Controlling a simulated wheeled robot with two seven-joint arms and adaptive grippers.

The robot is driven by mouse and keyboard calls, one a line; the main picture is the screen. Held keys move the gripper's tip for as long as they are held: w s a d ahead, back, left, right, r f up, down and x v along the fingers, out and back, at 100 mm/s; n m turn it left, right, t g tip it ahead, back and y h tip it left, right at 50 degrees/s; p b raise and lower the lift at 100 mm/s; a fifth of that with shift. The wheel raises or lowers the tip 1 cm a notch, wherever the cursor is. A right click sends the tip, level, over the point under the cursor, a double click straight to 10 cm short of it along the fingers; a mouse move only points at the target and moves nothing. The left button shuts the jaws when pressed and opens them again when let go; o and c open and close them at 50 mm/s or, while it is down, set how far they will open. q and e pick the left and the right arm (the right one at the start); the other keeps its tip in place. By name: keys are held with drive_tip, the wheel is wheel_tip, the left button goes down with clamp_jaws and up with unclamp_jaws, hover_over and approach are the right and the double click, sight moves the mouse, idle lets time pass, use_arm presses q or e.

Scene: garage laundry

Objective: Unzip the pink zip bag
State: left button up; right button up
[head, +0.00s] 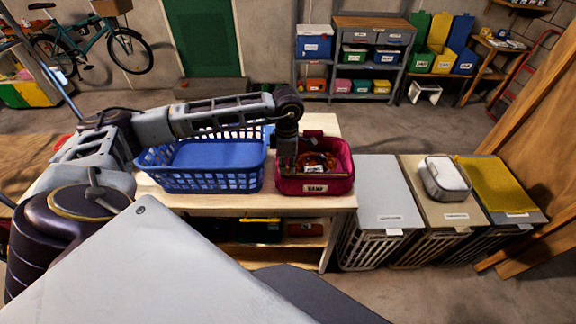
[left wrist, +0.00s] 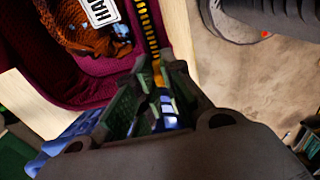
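The pink zip bag (head: 340,184) stands at the right end of the wooden table, with a white label on its front. Its top shows open, with an orange-brown item inside. In the left wrist view the bag's magenta side (left wrist: 75,92) and a row of yellow zip teeth (left wrist: 150,35) lead down to my fingertips. My left gripper (head: 287,163) points down at the bag's left side. Its fingertips (left wrist: 158,68) are close together, with a little yellow between them; whether they grip a zip pull is unclear. My right gripper is not in view.
A blue laundry basket (head: 215,182) stands on the table (head: 335,203) just left of the bag. Lidded hampers (head: 390,195) stand to the right, one bearing a whitish case (head: 445,177). Shelves with coloured bins (head: 375,65) are at the back. Open floor lies behind the table.

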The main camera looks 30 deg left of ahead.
sight(287, 167)
use_arm(q)
drive_tip(key=o, duration=0.4)
drive_tip(key=shift+r, duration=0.15)
drive_tip(key=shift+r, duration=5.9)
drive_tip(key=shift+d+f, duration=0.1)
